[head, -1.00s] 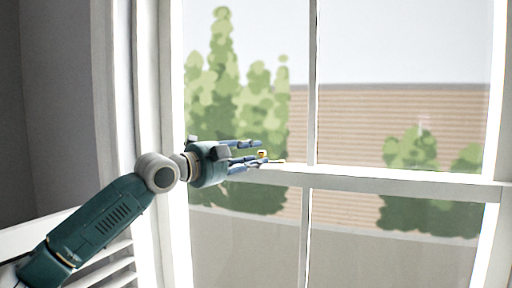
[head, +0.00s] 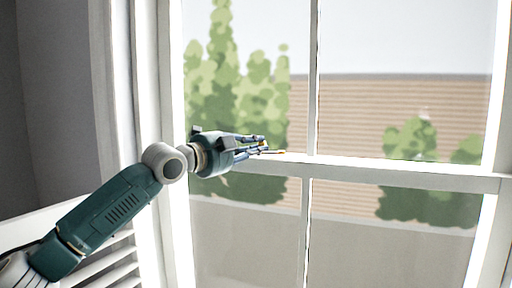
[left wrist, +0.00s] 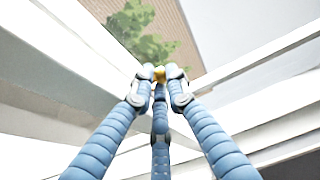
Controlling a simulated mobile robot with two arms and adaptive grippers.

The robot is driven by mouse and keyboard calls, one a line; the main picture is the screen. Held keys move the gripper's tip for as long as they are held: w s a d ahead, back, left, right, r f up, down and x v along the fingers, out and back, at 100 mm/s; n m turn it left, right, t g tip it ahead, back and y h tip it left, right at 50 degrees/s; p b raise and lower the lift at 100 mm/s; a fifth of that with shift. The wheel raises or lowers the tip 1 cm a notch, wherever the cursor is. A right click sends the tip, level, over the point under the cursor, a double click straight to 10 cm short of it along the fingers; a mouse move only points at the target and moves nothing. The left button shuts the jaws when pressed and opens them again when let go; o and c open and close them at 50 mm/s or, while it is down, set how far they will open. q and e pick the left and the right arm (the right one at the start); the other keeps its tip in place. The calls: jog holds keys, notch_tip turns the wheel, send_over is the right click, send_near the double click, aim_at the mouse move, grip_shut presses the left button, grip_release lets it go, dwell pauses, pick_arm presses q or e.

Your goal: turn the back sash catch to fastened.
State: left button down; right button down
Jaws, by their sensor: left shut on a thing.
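The sash catch (head: 279,152) is a small brass-yellow piece on the meeting rail of the window (head: 400,174). In the head view a short bit of it shows past my fingertips, pointing right along the rail. My left gripper (head: 262,145) reaches in from the left and is shut on the catch. In the left wrist view the blue fingers (left wrist: 160,78) close together around the yellow catch knob (left wrist: 159,73); most of the knob is hidden by the fingertips. Only one catch shows. My right gripper is in neither view.
White window bars (head: 313,80) and the left frame (head: 146,70) surround the panes. White slats (head: 105,262) stand at the lower left, under my arm. Trees and a brick wall show beyond the glass.

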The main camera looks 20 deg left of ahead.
pick_arm(q)
jog(key=shift+s+d+n+t+y+b, duration=0.3)
jog(key=shift+n+y+b, duration=0.35)
jog(key=shift+y, duration=0.35)
jog(key=shift+s+d+n+t+y+b, duration=0.25)
jog(key=shift+s+d+n+y+b, duration=0.15)
jog(key=shift+n+y+b, duration=0.45)
jog(key=shift+s+d+n+t+y+b, duration=0.25)
jog(key=shift+d+n+y+b, duration=0.2)
jog(key=shift+y, duration=0.7)
jog(key=shift+s+d+r+n+g+y+p, duration=0.1)
jog(key=shift+s+d+n+g+y+p, duration=0.15)
jog(key=shift+d+n+g+y, duration=1.15)
jog(key=shift+s+d+f+n+g+y+p, duration=0.15)
jog(key=shift+d+n+y, duration=0.25)
jog(key=shift+n+y, duration=2.15)
jog(key=shift+s+d+r+n+g+y+p, duration=0.25)
jog(key=shift+d+n+g+y, duration=0.65)
jog(key=shift+y, duration=2.05)
jog(key=shift+f, duration=0.1)
jog(key=c, duration=1.7)
grip_release()
jog(key=shift+w, duration=0.1)
jog(key=shift+c, duration=0.2)
jog(key=v, duration=1.2)
jog(key=shift+f, duration=0.15)
